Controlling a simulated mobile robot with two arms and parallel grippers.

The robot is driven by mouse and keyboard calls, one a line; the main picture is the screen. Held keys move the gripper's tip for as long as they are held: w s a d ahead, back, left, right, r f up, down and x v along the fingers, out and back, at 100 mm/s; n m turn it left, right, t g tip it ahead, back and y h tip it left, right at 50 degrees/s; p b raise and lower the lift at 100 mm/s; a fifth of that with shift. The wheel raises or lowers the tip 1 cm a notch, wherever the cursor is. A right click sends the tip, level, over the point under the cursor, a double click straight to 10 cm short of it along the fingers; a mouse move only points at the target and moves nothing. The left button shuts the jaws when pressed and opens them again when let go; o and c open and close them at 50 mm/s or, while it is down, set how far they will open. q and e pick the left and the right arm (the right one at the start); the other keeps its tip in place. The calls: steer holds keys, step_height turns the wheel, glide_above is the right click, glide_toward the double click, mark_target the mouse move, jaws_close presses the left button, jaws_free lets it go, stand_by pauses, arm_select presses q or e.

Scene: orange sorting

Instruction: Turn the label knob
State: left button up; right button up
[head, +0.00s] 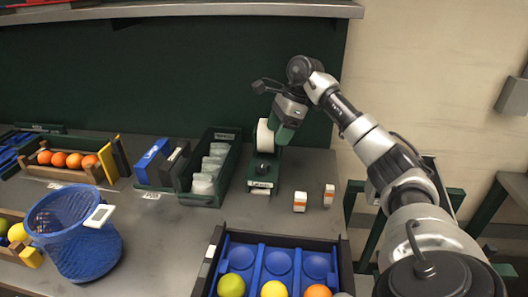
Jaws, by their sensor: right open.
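The label dispenser (262,184) is a small dark green unit on the grey bench, against the dark green back panel. A white label roll (264,138) sits at its top. A dark round part below the roll looks like the knob (263,166). My right gripper (281,136) reaches in from the right and points down at the upper right of the dispenser, overlapping the roll's edge in the picture. It is open. Its fingertips are small and partly hidden, so I cannot tell whether they touch the dispenser. My left gripper is not in view.
Two small orange-and-white boxes (300,201) stand right of the dispenser. A green tray of clear bags (229,136) is close on its left. A blue sorting tray (241,244) with fruit is in front. A blue basket (77,265) and a crate of oranges (46,171) are left.

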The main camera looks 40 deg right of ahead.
mark_target(263, 164)
steer(key=p+x, duration=0.1)
steer(key=x, duration=0.9)
steer(key=shift+s+a+f, duration=0.1)
steer(key=shift+s+a, duration=0.05)
steer(key=shift+a, duration=0.1)
steer(key=c, duration=0.9)
